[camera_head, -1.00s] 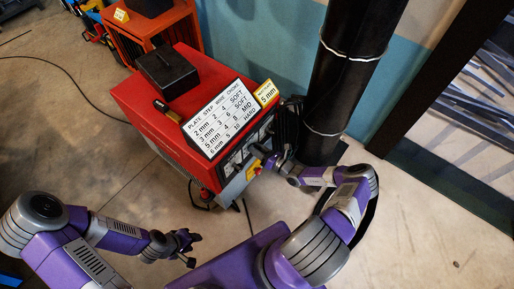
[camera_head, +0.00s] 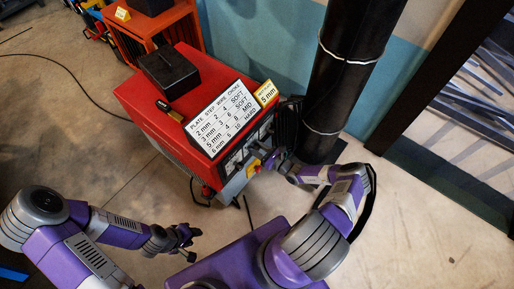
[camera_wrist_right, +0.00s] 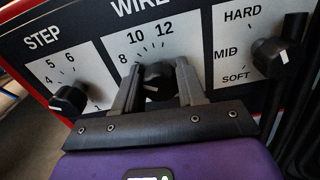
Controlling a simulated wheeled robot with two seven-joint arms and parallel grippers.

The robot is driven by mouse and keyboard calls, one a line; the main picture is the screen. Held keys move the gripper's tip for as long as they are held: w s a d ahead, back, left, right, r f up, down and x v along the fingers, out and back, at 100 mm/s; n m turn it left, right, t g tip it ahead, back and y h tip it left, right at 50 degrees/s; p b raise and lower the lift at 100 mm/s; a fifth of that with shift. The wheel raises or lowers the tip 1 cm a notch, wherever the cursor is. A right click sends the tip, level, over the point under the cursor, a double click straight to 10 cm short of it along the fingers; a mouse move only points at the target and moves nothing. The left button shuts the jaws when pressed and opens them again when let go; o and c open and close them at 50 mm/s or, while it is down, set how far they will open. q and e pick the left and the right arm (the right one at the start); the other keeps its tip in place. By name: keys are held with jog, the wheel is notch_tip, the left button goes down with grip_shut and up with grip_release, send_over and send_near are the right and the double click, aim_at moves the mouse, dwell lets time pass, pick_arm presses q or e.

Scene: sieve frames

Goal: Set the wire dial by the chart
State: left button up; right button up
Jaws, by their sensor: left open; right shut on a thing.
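The red machine (camera_head: 150,128) carries a white chart (camera_head: 220,115) with plate, step, wire and choke columns; its 5 mm row seems to read 4, 8, MID. A yellow tag (camera_head: 266,94) beside it reads 5 mm. In the right wrist view, the black wire dial (camera_wrist_right: 160,80) sits under a scale showing 8, 10 and 12. My right gripper (camera_wrist_right: 157,70) is shut on this dial, one finger at each side. A small pale mark shows on the knob's lower left; its exact setting is unclear. My left gripper (camera_head: 188,244) is open and empty, over the floor.
The step dial (camera_wrist_right: 70,98) is left of the wire dial and the choke dial (camera_wrist_right: 278,57) right of it. A black box (camera_head: 168,72) sits on the machine. A black column (camera_head: 345,80) stands close right. Floor in front is clear.

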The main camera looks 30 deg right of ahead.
jog(key=shift+r, duration=0.1)
jog(key=o, duration=1)
jog(key=shift+o, duration=0.2)
jog(key=shift+s+d, duration=0.1)
jog(key=p+v, duration=0.1)
jog(key=v, duration=0.6)
jog(key=shift+s, duration=0.2)
